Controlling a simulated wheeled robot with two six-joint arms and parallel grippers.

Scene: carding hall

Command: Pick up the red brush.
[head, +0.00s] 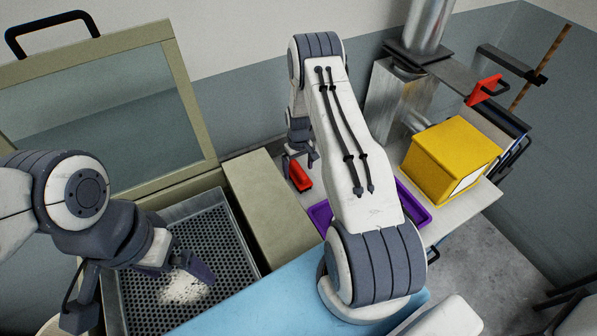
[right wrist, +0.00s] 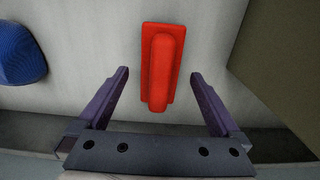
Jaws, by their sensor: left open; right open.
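The red brush (right wrist: 162,65) lies on a pale grey surface in the right wrist view, a red block with a raised handle along its length. In the head view the red brush (head: 299,175) shows beside my right gripper (head: 299,163), partly behind the arm. My right gripper (right wrist: 160,103) is open; in the wrist view the brush lies ahead of and between its two fingers, apart from both. My left gripper (head: 185,265) is open at the left, over a perforated metal tray, near a heap of white fibre (head: 184,288).
The perforated tray (head: 232,228) sits in an olive frame with a raised clear lid (head: 110,115). A blue object (right wrist: 18,55) lies left of the brush. An olive block (right wrist: 285,55) borders it.

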